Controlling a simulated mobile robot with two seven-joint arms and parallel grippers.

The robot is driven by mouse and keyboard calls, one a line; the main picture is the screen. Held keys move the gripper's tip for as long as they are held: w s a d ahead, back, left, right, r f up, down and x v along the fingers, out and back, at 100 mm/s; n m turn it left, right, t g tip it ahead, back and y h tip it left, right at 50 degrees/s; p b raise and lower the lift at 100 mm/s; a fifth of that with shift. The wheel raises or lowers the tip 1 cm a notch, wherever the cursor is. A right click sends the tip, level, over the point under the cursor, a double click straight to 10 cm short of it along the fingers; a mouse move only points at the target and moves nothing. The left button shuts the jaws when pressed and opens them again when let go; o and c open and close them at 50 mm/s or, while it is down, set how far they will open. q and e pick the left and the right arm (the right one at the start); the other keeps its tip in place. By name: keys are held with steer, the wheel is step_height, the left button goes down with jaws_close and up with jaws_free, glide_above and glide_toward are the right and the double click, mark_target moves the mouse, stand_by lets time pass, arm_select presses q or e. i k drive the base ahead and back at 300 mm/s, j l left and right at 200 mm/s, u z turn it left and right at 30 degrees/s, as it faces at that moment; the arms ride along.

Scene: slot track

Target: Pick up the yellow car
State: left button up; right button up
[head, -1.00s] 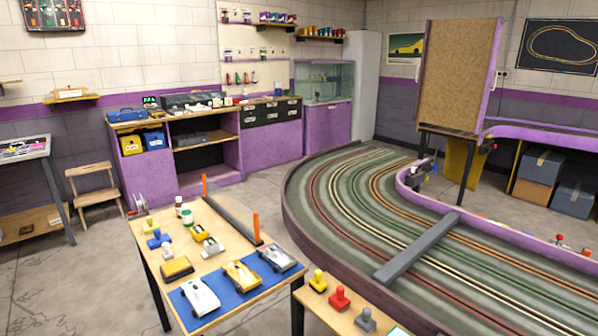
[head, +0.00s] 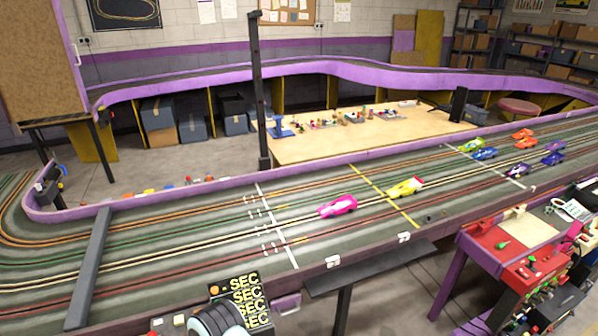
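A yellow car (head: 405,187) with a pale, whitish part sits on the slot track (head: 215,240), close to a yellow line across the lanes. A pink car (head: 338,206) is to its left on the track. A yellow-green car (head: 472,145) is farther back to the right, near a white line.
Blue, orange and purple cars (head: 553,158) stand at the right of the track. A dark post (head: 258,90) rises at its far edge. A grey bar (head: 90,265) crosses it at left. A red bench (head: 510,240) stands front right. Boxes marked SEC (head: 247,300) are at the bottom.

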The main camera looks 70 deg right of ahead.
mark_target(409, 187)
steer(key=z, duration=3.15)
steer(key=l+u, duration=0.1)
steer(key=u, duration=0.35)
steer(key=i+l+u, duration=0.1)
steer(key=u, duration=0.3)
steer(key=l+u, duration=0.2)
steer(key=u, duration=0.25)
steer(key=l+u, duration=0.35)
steer(key=l, duration=0.15)
steer(key=k+l+u, duration=0.15)
steer(key=l+u, duration=0.15)
steer(key=l, duration=0.2)
